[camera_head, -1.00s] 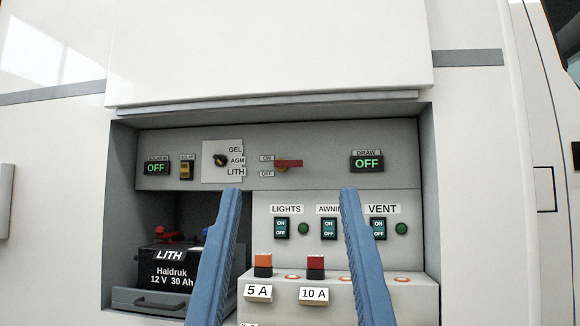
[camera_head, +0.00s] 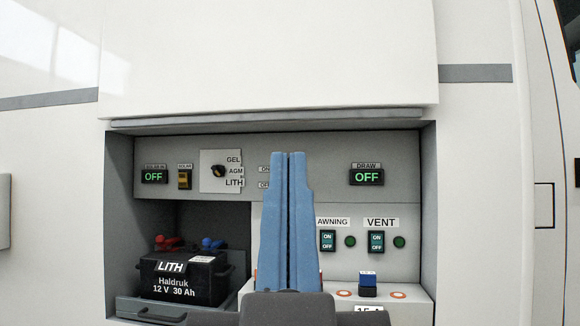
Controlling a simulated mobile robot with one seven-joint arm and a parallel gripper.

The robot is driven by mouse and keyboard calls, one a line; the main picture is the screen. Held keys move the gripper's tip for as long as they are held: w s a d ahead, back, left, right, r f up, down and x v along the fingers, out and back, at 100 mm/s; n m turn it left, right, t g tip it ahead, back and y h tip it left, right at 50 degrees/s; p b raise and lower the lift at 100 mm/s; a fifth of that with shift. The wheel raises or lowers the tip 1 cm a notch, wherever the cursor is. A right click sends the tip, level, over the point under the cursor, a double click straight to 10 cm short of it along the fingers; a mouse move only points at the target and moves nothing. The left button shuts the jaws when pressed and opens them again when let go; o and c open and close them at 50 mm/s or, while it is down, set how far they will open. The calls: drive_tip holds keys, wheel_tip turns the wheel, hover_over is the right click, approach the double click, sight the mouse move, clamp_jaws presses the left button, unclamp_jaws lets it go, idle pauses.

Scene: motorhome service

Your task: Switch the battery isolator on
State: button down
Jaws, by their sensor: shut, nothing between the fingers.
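The battery isolator is hidden behind my fingers. Only parts of its ON label (camera_head: 264,169) and OFF label (camera_head: 264,184) show just left of them, on the grey upper panel (camera_head: 315,150). Its red handle cannot be seen now, so its present position cannot be told. My gripper (camera_head: 288,155) points up in the middle of the view, in front of the panel. Its two blue fingers are together with nothing between them. Whether they touch the handle cannot be told.
A battery (camera_head: 182,280) stands in the lower left bay. The battery type selector (camera_head: 219,171) and solar switch (camera_head: 185,179) are left of my fingers. The draw display (camera_head: 367,177), awning switch (camera_head: 328,241), vent switch (camera_head: 376,242) and blue fuse (camera_head: 368,279) are right.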

wheel_tip(320, 180, up, 44)
drive_tip(key=p, duration=4.1)
drive_tip(key=shift+r+p, duration=0.2)
drive_tip(key=shift+p, duration=0.15)
drive_tip(key=shift+w, duration=0.1)
